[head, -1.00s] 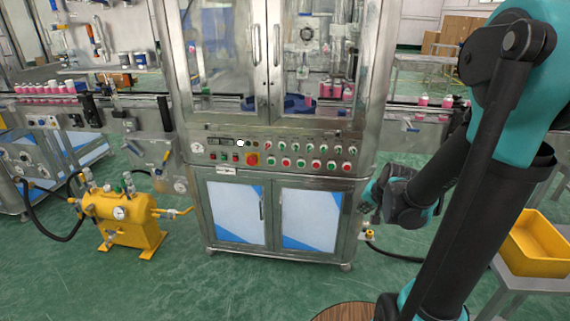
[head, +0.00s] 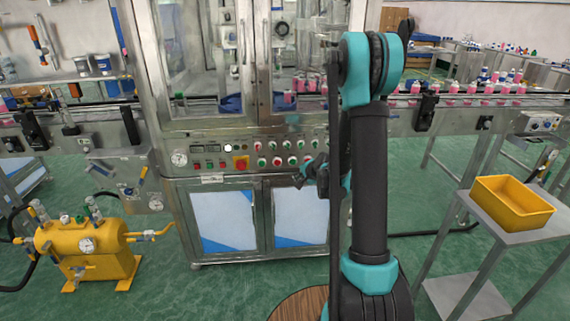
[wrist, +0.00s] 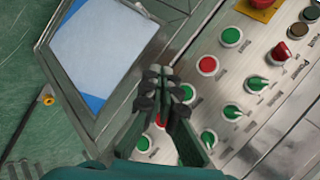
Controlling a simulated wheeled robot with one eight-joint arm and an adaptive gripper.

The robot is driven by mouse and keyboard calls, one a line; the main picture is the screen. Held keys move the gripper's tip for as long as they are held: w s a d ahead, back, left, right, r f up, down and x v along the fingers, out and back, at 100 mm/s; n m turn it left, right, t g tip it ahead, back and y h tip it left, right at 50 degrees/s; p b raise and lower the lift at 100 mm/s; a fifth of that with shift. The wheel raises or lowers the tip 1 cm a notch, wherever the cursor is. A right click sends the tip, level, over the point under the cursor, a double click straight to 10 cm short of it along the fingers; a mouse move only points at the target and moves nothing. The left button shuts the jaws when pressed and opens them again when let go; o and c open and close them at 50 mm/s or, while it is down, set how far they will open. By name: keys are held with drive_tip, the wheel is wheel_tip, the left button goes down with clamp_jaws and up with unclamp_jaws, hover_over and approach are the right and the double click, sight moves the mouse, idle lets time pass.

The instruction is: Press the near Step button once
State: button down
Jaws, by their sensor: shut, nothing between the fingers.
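The machine's control panel (head: 250,156) carries rows of green and red buttons and knobs. I cannot read their labels, so I cannot tell which is the near Step button. In the wrist view the panel (wrist: 180,69) shows a slanting row with a green button (wrist: 231,36), a red button (wrist: 207,65), another green button (wrist: 188,92) and more partly behind my fingers. My gripper (wrist: 160,75) is shut and empty, its tips pictured beside that row. Contact with the panel cannot be made out. In the head view my gripper (head: 300,179) is at the panel's lower right, and my arm hides the panel's right end.
Glass doors (head: 200,60) stand above the panel and white-blue cabinet doors (head: 225,215) below. A yellow tank (head: 88,250) is at the left. A yellow bin (head: 512,203) sits on a grey stand at the right. A conveyor with pink bottles runs behind.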

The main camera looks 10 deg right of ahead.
sight(294, 164)
drive_tip(key=shift+w, duration=0.15)
drive_tip(key=shift+w, duration=4.25)
drive_tip(key=shift+w, duration=0.15)
drive_tip(key=shift+w, duration=0.25)
